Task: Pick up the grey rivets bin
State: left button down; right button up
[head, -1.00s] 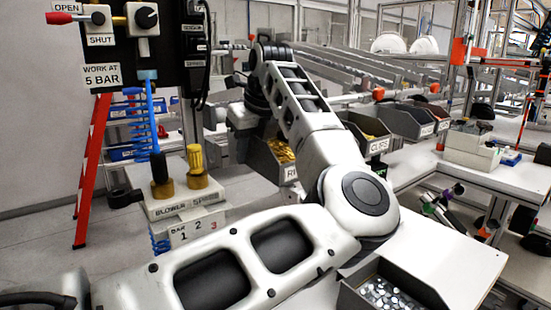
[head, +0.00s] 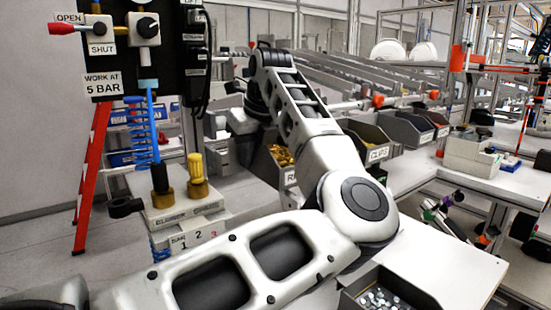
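The grey rivets bin (head: 266,167) is at the centre of the head view, beyond my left forearm. It holds gold-coloured pieces. Its front label shows only its first letter, because my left arm covers the bin's right part. My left arm comes in from the lower left, bends at the elbow and reaches away to a wrist above and left of this bin. My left gripper (head: 243,122) is by the bin's upper left; its fingers are too small and dark to tell open from shut, or whether they touch the bin. My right gripper is not in view.
A grey clips bin (head: 376,136) and more grey bins stand to the right. A bin of silver pieces (head: 347,298) is on the near white table (head: 450,262). A valve block (head: 180,207) and the black panel (head: 165,60) stand left. White boxes (head: 470,150) sit on the right bench.

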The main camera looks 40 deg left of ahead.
pick_arm(q)
jog(key=shift+r+p, duration=0.65)
jog(key=shift+r, duration=0.45)
